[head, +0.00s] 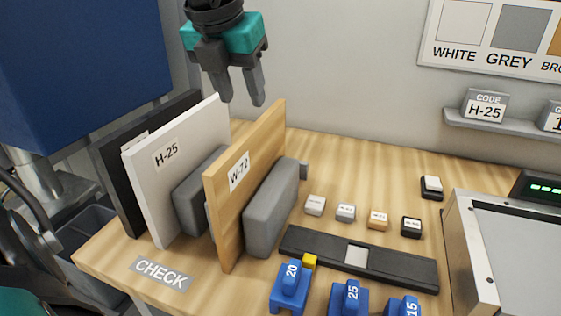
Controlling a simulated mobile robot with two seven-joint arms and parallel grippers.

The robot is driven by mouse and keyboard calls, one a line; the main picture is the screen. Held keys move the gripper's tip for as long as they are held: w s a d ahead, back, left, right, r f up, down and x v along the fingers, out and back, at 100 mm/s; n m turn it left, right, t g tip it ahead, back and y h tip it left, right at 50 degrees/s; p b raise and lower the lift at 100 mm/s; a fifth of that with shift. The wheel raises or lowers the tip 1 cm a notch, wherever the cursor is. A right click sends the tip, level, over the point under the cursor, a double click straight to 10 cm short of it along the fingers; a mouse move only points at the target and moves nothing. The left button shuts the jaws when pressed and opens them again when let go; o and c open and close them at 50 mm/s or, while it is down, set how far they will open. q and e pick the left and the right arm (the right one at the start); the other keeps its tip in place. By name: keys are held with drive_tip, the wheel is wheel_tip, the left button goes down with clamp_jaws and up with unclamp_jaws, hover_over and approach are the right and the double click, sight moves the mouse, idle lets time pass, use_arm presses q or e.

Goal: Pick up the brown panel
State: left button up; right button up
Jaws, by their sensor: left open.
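The brown panel (224,219) is a light wood-coloured board labelled W-72. It stands upright on the wooden table, between grey rack blocks (271,213). Its far top corner is the part closest to my left gripper (243,101). That gripper is open and empty, fingers pointing down, and appears above and behind the panels near the brown panel's far top end. I cannot tell the exact gap. A white panel (184,187) labelled H-25 and a black panel (107,161) stand to the left. My right gripper is not in view.
A CHECK label (160,273) lies at the front left. Small coloured blocks (346,213), a dark bar (400,269) and blue numbered pieces (349,298) sit right of the rack. A metal-framed machine (466,230) stands at the right. A shelf (500,124) holds code cards.

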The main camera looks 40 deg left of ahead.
sight(256, 140)
use_arm(q)
drive_tip(key=shift+w, duration=0.25)
drive_tip(key=x, duration=0.6)
drive_tip(key=shift+a+f, duration=0.1)
drive_tip(key=shift+f, duration=0.2)
drive_tip(key=shift+p+x, duration=0.4)
drive_tip(key=shift+x, duration=2.65)
drive_tip(key=shift+c, duration=0.3)
clamp_jaws()
drive_tip(key=shift+r, duration=0.1)
